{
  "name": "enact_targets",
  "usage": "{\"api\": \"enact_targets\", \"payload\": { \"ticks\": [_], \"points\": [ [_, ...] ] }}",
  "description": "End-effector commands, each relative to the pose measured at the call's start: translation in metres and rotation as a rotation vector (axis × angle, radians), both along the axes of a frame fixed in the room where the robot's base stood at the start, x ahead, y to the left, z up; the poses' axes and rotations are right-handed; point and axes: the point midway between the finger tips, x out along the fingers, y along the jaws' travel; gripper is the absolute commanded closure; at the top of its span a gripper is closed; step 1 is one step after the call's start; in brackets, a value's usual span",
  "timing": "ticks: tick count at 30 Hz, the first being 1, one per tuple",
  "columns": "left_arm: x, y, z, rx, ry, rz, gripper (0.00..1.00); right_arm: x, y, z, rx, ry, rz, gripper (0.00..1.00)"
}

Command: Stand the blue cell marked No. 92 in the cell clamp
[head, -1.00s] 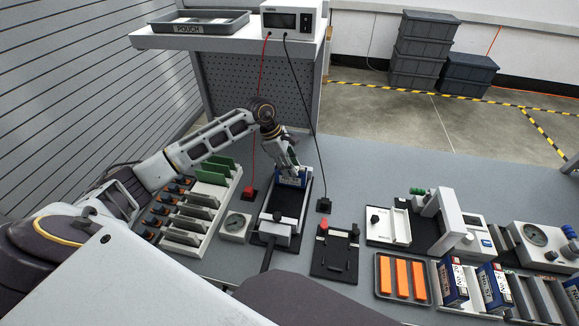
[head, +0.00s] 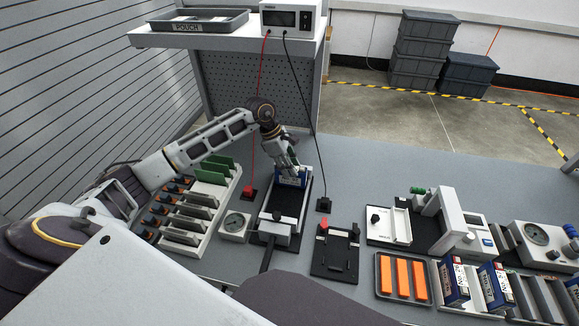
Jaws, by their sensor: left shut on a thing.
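A blue cell (head: 290,181) with a white label band is upright at the far end of the black-bedded cell clamp (head: 287,205). Its number is too small to read. My left gripper (head: 289,170) comes down from above and is shut on this cell; the fingers hide its top. I cannot tell whether the cell's base touches the clamp bed. The clamp's grey jaw block and dark handle are at the near end, apart from the cell. My right gripper is not in view.
A rack with green and grey plates (head: 205,205) stands left of the clamp, with a small gauge (head: 235,226) between. A black fixture (head: 336,250) is right of the clamp. Blue cells (head: 494,287) in a rack and an orange-block tray (head: 403,277) are front right. Red and black leads hang behind.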

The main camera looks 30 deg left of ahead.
Motion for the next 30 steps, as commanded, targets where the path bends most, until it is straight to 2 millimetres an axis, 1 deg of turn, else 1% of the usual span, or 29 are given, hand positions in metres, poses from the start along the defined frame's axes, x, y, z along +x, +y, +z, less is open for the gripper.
{"api": "enact_targets", "payload": {
  "ticks": [1, 9, 20, 21, 26, 30],
  "points": [
    [0.0007, 0.0000, 0.0008, -0.001, -0.004, 0.000, 1.00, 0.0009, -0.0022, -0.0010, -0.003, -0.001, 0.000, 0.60],
    [0.0007, -0.0002, 0.0008, 0.000, -0.003, 0.000, 1.00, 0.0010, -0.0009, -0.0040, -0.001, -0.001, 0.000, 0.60],
    [0.0006, -0.0001, 0.0013, -0.001, -0.003, 0.000, 1.00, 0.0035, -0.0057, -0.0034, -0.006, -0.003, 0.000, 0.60],
    [0.0006, -0.0001, 0.0013, -0.001, -0.003, 0.000, 0.70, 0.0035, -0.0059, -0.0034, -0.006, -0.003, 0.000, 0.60],
    [0.0005, 0.0000, 0.0008, 0.000, -0.002, 0.000, 0.49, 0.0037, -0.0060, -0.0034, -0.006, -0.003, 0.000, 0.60],
    [0.0003, 0.0001, 0.0003, 0.000, -0.001, 0.000, 0.48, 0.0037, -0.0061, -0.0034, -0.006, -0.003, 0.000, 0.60]
  ]
}}
